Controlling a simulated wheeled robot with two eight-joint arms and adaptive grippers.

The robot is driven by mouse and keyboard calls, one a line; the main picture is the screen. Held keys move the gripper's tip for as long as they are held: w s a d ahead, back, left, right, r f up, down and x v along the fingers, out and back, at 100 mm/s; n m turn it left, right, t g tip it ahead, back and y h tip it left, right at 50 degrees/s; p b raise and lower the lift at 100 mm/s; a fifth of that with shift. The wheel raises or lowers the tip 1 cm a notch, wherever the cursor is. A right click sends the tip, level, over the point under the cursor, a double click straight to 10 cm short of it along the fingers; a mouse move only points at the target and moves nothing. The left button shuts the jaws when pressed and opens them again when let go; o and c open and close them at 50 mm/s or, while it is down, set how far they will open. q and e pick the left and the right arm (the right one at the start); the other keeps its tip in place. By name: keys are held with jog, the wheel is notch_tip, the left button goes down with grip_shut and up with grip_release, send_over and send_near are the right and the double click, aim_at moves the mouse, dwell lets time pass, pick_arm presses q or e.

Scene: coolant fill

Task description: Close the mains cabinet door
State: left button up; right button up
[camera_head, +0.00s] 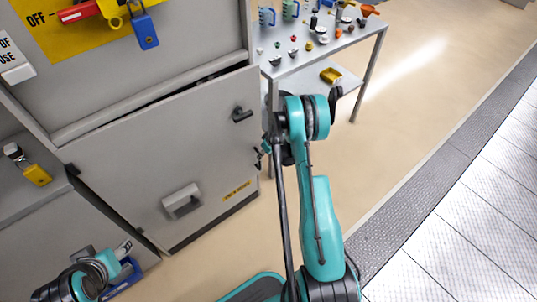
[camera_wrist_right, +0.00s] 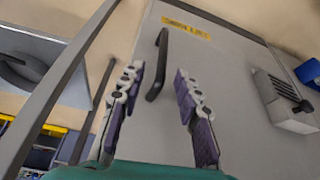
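The grey mains cabinet door (camera_head: 150,160) stands ajar, with a dark gap along its top edge. Its black handle (camera_head: 241,114) is near its right edge, and a yellow label (camera_head: 237,192) is low on it. My right gripper (camera_head: 264,153) is at the door's right edge, partly hidden by my arm. In the right wrist view the gripper (camera_wrist_right: 158,72) is open, its fingers apart, with the handle (camera_wrist_right: 157,65) seen between them; contact is unclear. My left gripper (camera_head: 100,268) is at the bottom left beside a blue object (camera_head: 122,277); its fingers are unclear.
A grey box (camera_head: 182,200) sticks out of the door's lower part. Above are a yellow panel (camera_head: 60,30) and a blue padlock (camera_head: 145,30). A yellow padlock (camera_head: 36,174) hangs at the left. A table (camera_head: 325,50) with small items stands behind. Floor to the right is clear.

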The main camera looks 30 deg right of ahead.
jog(key=b+x, duration=0.3)
jog(key=x, duration=0.5)
jog(key=shift+s+a, duration=0.1)
grip_shut()
